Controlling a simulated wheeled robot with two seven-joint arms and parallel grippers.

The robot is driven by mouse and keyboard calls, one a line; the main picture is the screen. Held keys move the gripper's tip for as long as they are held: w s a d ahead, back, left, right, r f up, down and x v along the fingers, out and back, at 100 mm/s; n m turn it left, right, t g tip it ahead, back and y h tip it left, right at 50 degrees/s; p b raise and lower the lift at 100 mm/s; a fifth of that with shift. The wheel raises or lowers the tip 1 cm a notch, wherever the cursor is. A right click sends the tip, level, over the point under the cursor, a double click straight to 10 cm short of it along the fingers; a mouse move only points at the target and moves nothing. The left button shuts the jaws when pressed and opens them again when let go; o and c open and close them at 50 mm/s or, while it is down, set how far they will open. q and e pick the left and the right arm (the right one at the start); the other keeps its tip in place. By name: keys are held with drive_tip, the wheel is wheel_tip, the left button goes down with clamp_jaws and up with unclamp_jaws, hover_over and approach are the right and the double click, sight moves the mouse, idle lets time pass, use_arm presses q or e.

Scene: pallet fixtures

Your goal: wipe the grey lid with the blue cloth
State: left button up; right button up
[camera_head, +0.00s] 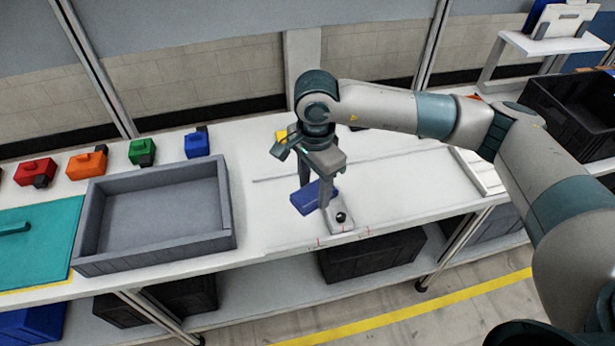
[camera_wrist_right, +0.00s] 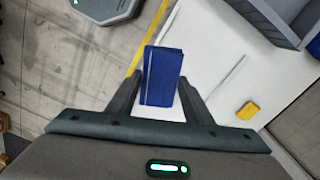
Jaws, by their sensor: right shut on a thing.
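The blue cloth (camera_head: 305,198) looks like a thick folded block. My right gripper (camera_head: 318,192) is shut on it and holds it tilted over the white table near the front edge. In the right wrist view the cloth (camera_wrist_right: 162,72) sits between the two fingers (camera_wrist_right: 163,92). A small light grey plate with a black knob (camera_head: 343,222) is just below and right of the cloth; I cannot tell whether it is the grey lid. No other clear grey lid shows. A teal panel with a handle (camera_head: 35,240) lies at the far left. My left gripper is not in view.
A grey open tray (camera_head: 155,250) stands left of my right gripper, empty. Red, orange, green and blue blocks (camera_head: 142,150) line the back left. A yellow block (camera_wrist_right: 248,110) lies behind the gripper. A black crate (camera_head: 575,105) is at the right. The table right of the gripper is mostly clear.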

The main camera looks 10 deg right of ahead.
drive_tip(key=s+d+f+n+b, duration=0.3)
drive_tip(key=s+f+n+b, duration=0.2)
drive_tip(key=f, duration=0.4)
drive_tip(key=s+d+f+n+b, duration=0.4)
drive_tip(key=f+n, duration=0.4)
drive_tip(key=f, duration=0.2)
drive_tip(key=shift+s+f+n+b, duration=0.3)
drive_tip(key=shift+s+b, duration=0.2)
drive_tip(key=shift+s, duration=0.5)
drive_tip(key=shift+r, duration=0.1)
